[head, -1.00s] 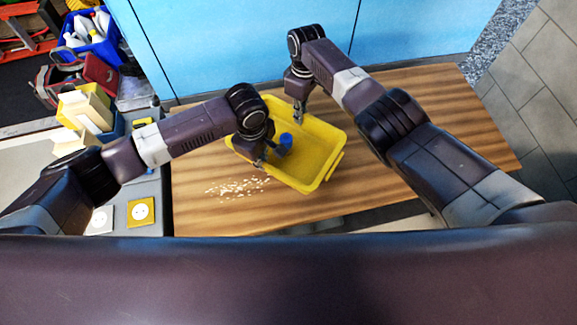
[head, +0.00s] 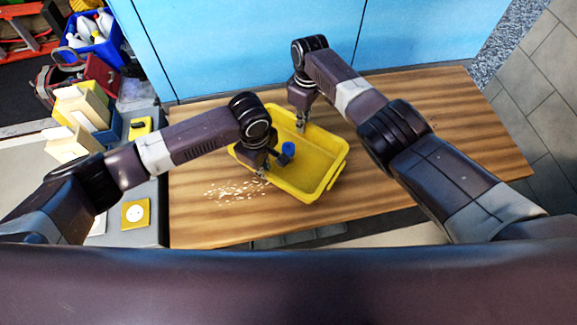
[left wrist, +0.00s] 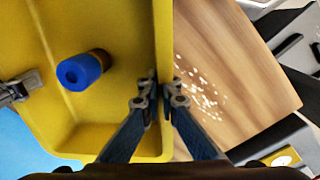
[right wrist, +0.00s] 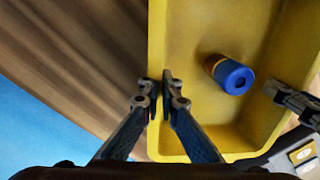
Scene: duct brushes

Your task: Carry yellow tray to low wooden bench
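The yellow tray (head: 318,193) is over a wood-topped surface (head: 440,120); I cannot tell whether it touches the wood. My left gripper (head: 262,172) is shut on the tray's left wall, one finger on each side, as the left wrist view shows (left wrist: 162,92). My right gripper (head: 301,125) is shut on the opposite wall, seen between the fingers in the right wrist view (right wrist: 160,92). A blue-ended cylinder (head: 288,148) with a brown and yellow body (right wrist: 212,63) lies inside the tray. I cannot tell whether this surface is the low wooden bench.
Small white bits (head: 237,189) are scattered on the wood left of the tray. A grey counter with a yellow-framed plate (head: 135,213) stands at the left. A blue panel (head: 260,45) runs behind. The wood to the right is clear.

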